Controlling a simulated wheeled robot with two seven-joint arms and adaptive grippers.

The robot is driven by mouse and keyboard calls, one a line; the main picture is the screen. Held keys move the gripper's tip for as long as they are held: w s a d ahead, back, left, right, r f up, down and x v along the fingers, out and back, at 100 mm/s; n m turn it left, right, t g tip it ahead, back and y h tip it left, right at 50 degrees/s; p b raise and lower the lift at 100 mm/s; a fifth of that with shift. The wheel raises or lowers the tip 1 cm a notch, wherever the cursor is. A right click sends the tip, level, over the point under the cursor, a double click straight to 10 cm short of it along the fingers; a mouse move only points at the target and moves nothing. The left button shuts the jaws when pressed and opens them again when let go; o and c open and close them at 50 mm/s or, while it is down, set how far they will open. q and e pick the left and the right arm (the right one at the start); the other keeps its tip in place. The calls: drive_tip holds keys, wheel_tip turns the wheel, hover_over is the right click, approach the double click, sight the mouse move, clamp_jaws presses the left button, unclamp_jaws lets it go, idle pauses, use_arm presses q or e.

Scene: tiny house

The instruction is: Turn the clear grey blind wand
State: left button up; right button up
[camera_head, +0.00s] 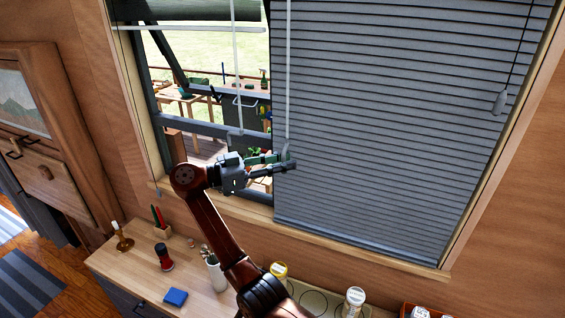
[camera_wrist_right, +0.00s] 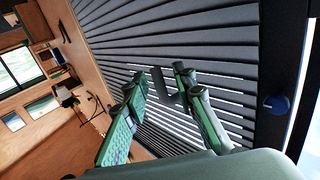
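The grey blind wand (camera_head: 289,75) hangs in front of the left part of the lowered grey slatted blind (camera_head: 400,110). My right gripper (camera_head: 284,160) is at the wand's lower end, close to the blind. In the right wrist view, the gripper (camera_wrist_right: 158,85) has its two green-padded fingers apart, with a short grey piece that looks like the wand between them. Contact with either finger cannot be made out. My left gripper is not in view.
A second pale rod (camera_head: 237,70) hangs left of the wand, before the open window. A blind cord with a grey tassel (camera_head: 499,103) hangs at right. Below, a wooden counter (camera_head: 130,262) holds a blue sponge (camera_head: 175,297), a red-and-black shaker (camera_head: 164,257) and jars.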

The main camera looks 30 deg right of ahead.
drive_tip(key=w+a, duration=0.1)
drive_tip(key=a, duration=1.1)
drive_tip(key=shift+w, duration=0.2)
